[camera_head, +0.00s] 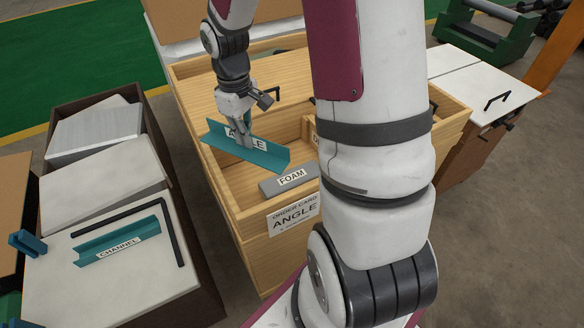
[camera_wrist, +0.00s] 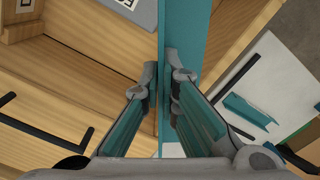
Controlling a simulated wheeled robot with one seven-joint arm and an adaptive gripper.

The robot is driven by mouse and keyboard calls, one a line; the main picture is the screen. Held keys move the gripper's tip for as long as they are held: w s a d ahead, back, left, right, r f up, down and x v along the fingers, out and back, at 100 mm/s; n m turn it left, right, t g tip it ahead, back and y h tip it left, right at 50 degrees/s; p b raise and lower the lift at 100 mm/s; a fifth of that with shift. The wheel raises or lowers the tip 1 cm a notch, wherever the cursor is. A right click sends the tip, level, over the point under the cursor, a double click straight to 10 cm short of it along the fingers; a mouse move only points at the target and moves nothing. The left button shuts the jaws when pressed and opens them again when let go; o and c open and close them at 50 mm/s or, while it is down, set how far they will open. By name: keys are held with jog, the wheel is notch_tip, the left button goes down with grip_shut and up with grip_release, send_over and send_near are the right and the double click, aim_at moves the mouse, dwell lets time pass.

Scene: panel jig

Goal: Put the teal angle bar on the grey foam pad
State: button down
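The teal angle bar (camera_head: 268,156), labelled ANGLE, is held in my gripper (camera_head: 245,143) above the wooden box. In the wrist view my gripper (camera_wrist: 165,85) has a finger on each side of the bar's upright flange (camera_wrist: 174,35). The bar tilts down to the right in the head view. The grey foam pad (camera_head: 289,181), labelled FOAM, lies in the box near its front wall, below and right of the bar. A grey corner, probably the pad (camera_wrist: 138,10), shows at the top of the wrist view. My arm hides the box's right part.
The wooden box (camera_head: 237,213) has raised walls and a front card reading ORDER CARD ANGLE. A teal channel bar (camera_head: 105,250) and a black angled bar (camera_head: 172,232) lie on a white panel (camera_head: 110,295) at left. Other panels stand on the right.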

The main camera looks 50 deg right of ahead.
aim_at(294, 172)
jog(key=s+d+r+n+p, duration=0.1)
jog(key=s+d+n+p, duration=0.3)
jog(key=d, duration=0.8)
jog(key=shift+m, duration=0.6)
notch_tip(294, 172, down, 18)
jog(key=b, duration=0.4)
jog(key=shift+s+r, duration=0.1)
jog(key=shift+r, duration=0.05)
jog(key=c, duration=2.2)
grip_release()
jog(key=o, duration=0.4)
